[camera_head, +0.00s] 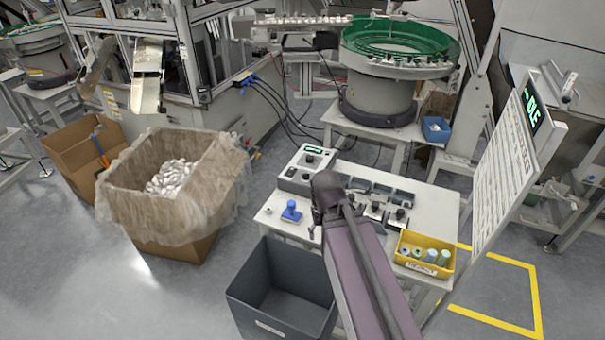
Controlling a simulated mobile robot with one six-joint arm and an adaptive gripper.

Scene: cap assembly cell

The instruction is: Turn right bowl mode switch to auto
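A pale grey control box (308,167) with a small lit display and dark knobs stands at the back left of the white table. Its labels are too small to read, so I cannot tell which knob is the right bowl mode switch or how it is set. A green feeder bowl (400,42) stands behind the table. My arm reaches up from the bottom, its dark rounded end just in front of the box. My gripper (317,215) is mostly hidden by the arm; its fingers cannot be made out, nor whether it touches anything.
On the white table (432,208) are a blue-topped device (291,212), several small dark-topped units and a yellow bin (424,255) of small bottles. A dark grey bin (280,290) stands in front. A tilted panel (505,180) rises at the right. A lined carton (175,215) stands left.

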